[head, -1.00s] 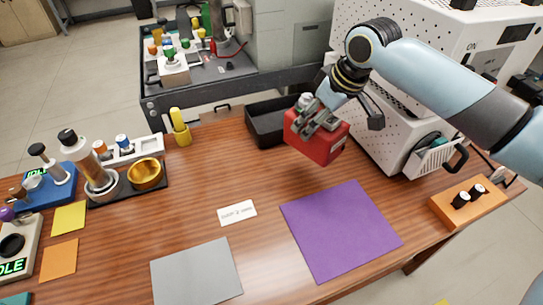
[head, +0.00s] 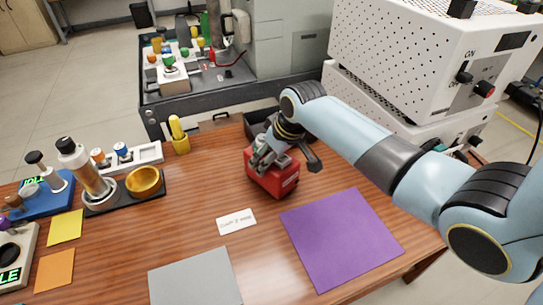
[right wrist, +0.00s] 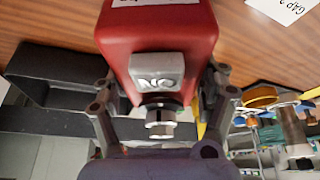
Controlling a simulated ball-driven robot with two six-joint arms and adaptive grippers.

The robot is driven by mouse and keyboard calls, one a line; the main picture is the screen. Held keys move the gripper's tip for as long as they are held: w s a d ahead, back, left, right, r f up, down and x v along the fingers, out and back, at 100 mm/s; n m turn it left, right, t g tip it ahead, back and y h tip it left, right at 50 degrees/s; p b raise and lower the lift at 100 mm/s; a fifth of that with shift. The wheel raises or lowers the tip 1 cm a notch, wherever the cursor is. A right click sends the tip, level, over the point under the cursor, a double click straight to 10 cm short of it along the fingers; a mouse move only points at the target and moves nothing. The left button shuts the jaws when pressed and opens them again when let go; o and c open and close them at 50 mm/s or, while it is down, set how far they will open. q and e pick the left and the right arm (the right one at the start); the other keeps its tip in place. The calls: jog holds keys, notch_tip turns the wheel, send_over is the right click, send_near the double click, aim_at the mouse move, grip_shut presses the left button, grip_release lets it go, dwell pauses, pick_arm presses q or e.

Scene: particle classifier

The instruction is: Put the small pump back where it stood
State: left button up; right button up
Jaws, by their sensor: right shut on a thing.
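The small pump looks to be the red box (head: 284,181) near the middle of the table in the head view. It also fills the top middle of the right wrist view (right wrist: 157,27), with a grey switch block marked ON and a metal fitting. My right gripper (head: 267,157) is shut on the pump from above and behind. The pump is upright, low over the wood or on it; I cannot tell whether it touches. My left gripper is not in view.
A black open tray (head: 256,128) lies behind the pump, partly hidden by my right arm. A white card (head: 236,221), a purple mat (head: 340,240) and a grey mat (head: 195,280) lie in front. A gold bowl (head: 143,182) and a yellow bottle (head: 180,143) stand left. White perforated cabinets (head: 420,60) stand right.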

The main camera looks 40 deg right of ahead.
jog(key=shift+r, duration=0.1)
jog(key=o, duration=1.7)
jog(key=shift+s+r, duration=0.15)
jog(key=shift+r, duration=0.2)
jog(key=p+v, duration=0.1)
jog(key=v, duration=1)
jog(key=shift+s+d+p, duration=0.1)
jog(key=shift+p, duration=0.2)
